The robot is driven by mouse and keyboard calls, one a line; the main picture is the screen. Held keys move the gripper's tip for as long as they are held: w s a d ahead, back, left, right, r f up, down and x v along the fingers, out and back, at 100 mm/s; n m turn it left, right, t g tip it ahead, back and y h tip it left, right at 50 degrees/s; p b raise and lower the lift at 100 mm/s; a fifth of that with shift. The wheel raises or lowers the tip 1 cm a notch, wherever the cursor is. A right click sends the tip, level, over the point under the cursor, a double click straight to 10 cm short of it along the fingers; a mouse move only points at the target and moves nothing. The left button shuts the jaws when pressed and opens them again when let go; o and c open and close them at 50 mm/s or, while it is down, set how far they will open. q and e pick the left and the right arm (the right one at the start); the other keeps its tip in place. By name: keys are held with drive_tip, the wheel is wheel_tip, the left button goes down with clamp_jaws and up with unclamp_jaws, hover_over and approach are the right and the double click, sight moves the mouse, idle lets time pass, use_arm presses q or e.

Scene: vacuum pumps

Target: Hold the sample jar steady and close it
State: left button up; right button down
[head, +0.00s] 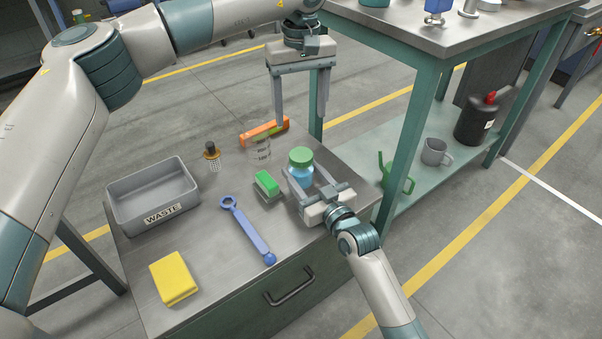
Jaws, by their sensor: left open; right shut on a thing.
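The sample jar (302,174) is a blue see-through jar standing upright near the far right part of the metal bench. A green lid (301,156) sits on its top; I cannot tell how tightly. My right gripper (304,181) is shut on the jar's body from the near side. My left gripper (301,123) points downward above and beyond the jar, with its two long fingers wide apart and nothing between them. Its fingertips look clear of the lid.
Around the jar are a green-topped sponge (267,184), a clear labelled beaker (260,150), an orange tool (264,132) and a brush (212,153). A grey WASTE bin (152,210), blue wrench (247,229) and yellow sponge (173,277) lie left. A taller table (408,42) stands right.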

idle(0.3)
drive_tip(key=c, duration=0.7)
unclamp_jaws()
drive_tip(key=shift+s, duration=0.1)
drive_tip(key=p+v, duration=0.3)
drive_tip(key=v, duration=1.4)
drive_tip(key=shift+s+d, duration=0.15)
drive_tip(key=shift+d, duration=0.05)
